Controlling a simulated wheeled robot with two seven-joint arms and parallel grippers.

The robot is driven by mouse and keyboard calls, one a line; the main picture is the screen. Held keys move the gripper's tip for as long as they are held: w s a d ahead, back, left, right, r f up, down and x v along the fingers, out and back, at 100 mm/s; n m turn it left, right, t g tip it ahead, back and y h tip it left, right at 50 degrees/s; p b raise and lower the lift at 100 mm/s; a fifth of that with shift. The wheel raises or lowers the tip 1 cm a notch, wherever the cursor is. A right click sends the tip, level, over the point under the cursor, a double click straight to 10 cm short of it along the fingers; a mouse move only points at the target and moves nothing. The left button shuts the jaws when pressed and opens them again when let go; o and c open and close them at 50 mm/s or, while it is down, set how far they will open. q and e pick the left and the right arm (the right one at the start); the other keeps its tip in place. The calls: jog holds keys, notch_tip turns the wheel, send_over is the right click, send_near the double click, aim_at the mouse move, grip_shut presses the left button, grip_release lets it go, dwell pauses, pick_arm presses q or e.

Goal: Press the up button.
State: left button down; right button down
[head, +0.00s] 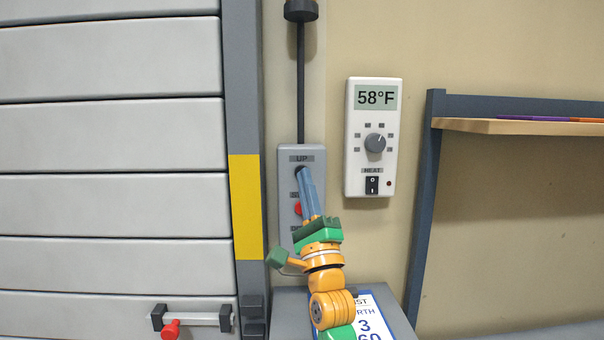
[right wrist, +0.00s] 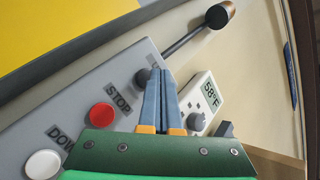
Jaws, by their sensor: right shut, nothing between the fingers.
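A grey button box (head: 286,190) is on the wall beside the door frame. Its label UP shows at the top. The dark up button (right wrist: 142,77) shows in the right wrist view; below it are a red STOP button (right wrist: 101,115) and a white DOWN button (right wrist: 43,163). My right gripper (head: 303,171) is shut and empty, with its blue fingertips at the up button just under the UP label. In the right wrist view the fingertips (right wrist: 160,74) overlap the button's edge. I cannot tell whether they touch it. My left gripper is not in view.
A white thermostat (head: 354,152) reading 58°F is on the wall to the right of the box. A panelled door (head: 110,140) with a handle is on the left. A shelf (head: 500,126) is at the right. A grey box with a label sheet (head: 372,310) stands below.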

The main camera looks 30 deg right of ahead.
jog(key=shift+w+d, duration=0.1)
jog(key=shift+w, duration=0.05)
jog(key=shift+w+d, duration=0.15)
jog(key=shift+w, duration=0.05)
